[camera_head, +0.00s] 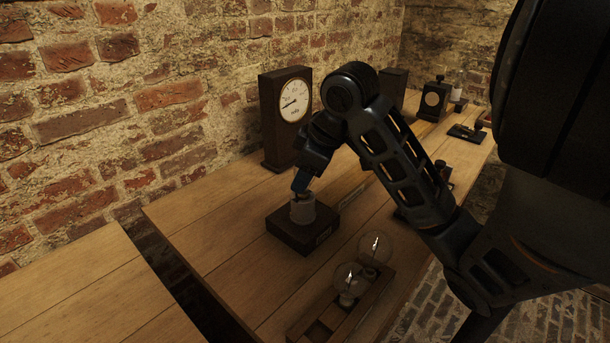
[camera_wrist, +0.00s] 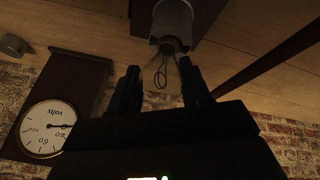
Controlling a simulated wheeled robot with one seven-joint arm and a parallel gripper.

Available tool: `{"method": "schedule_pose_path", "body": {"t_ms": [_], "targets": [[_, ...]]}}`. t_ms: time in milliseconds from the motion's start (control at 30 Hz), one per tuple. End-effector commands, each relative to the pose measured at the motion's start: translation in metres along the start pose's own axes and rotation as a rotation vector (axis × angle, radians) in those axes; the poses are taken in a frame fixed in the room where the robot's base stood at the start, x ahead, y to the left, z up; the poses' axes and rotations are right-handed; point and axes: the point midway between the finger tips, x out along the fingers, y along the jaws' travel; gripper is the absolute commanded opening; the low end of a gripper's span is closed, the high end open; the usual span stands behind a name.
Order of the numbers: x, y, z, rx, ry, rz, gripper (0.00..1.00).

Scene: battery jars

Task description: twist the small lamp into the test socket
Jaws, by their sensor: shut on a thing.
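The test socket (camera_head: 303,209) is a pale grey cylinder on a dark square block (camera_head: 290,236) on the bench. It also shows at the top of the wrist view (camera_wrist: 172,20). My gripper (camera_head: 300,188) is right above the socket, pointing down. In the wrist view my gripper (camera_wrist: 160,78) has a dark finger on each side of the small lamp (camera_wrist: 161,74), shut on it. The lamp is clear glass with a looped filament. Its base end meets the socket's mouth, lined up with it; how deep it sits cannot be told. In the head view the lamp is hidden by my gripper.
A wooden rack (camera_head: 372,303) with two larger clear bulbs (camera_head: 375,247) stands in front of the socket block. A dial meter in a dark case (camera_head: 270,132) stands behind, by the brick wall. More instruments (camera_head: 434,100) stand farther right. Bare bench (camera_head: 195,210) lies left.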

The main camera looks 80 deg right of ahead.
Motion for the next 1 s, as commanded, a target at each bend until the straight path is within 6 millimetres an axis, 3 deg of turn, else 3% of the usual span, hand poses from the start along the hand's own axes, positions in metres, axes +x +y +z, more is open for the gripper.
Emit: {"method": "schedule_pose_path", "body": {"t_ms": [400,1000], "targets": [[-0.0032,-0.0027,-0.0020,0.262,-0.079,0.155,0.11],[-0.0008,-0.0055,-0.0022,0.358,-0.105,0.209,0.11]]}}
